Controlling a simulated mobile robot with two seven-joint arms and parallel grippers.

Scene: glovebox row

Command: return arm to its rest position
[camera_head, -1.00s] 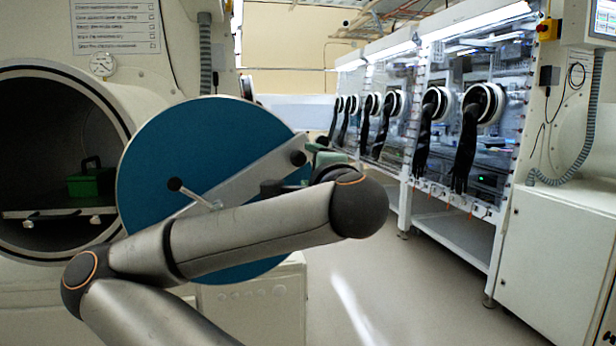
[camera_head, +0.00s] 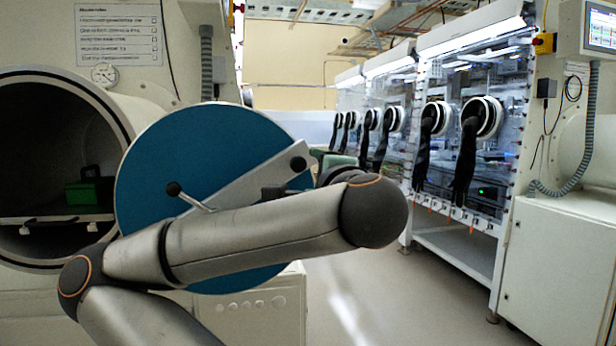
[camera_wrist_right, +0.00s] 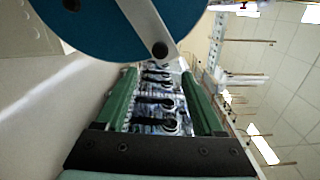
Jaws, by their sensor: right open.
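My right arm crosses the head view from the lower left, in front of the open round door. My right gripper (camera_head: 322,160) is small and partly hidden behind my own arm, just right of the door's edge. In the right wrist view its two green fingers (camera_wrist_right: 160,76) stand apart with nothing between them. The blue round door (camera_head: 160,145) has a pale diagonal bar (camera_head: 262,172) with black knobs, and its lower part is hidden by my arm. The door and bar also show at the top of the wrist view (camera_wrist_right: 110,25). My left gripper is not in view.
The round chamber (camera_head: 122,115) at the left stands open, with a green box (camera_head: 90,188) on a tray (camera_head: 30,222) inside. A row of gloveboxes (camera_head: 465,65) with black gloves stands at the right. A white cabinet (camera_head: 558,265) is at the far right. The aisle floor (camera_head: 400,290) is clear.

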